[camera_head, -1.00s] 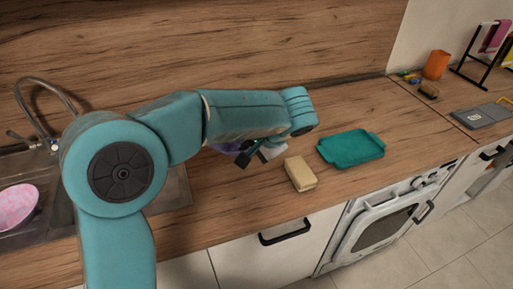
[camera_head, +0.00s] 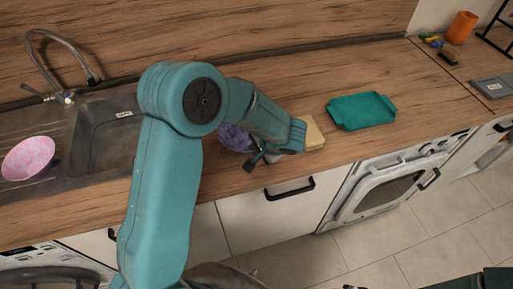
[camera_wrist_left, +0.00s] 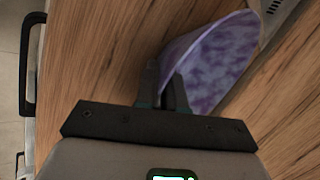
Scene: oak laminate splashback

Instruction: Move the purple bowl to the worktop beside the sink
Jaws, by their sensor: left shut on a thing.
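The purple bowl (camera_head: 235,138) is partly hidden behind my left arm in the head view, over the worktop (camera_head: 290,90) to the right of the sink (camera_head: 98,140). In the left wrist view the mottled bowl (camera_wrist_left: 222,62) is tilted, with its rim between the fingers. My left gripper (camera_head: 254,160) is shut on that rim, near the worktop's front edge; its fingers also show in the wrist view (camera_wrist_left: 163,90). I cannot tell whether the bowl touches the worktop. Dark and teal parts at the head view's lower right seem to be my right arm; its jaws are unclear.
A yellow sponge (camera_head: 314,134) lies right beside my left gripper, partly covered. A teal tray (camera_head: 361,110) lies further right. A pink bowl (camera_head: 28,159) stands left of the sink basin, and a tap (camera_head: 66,98) rises behind. An orange cup (camera_head: 461,27) stands at the far right.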

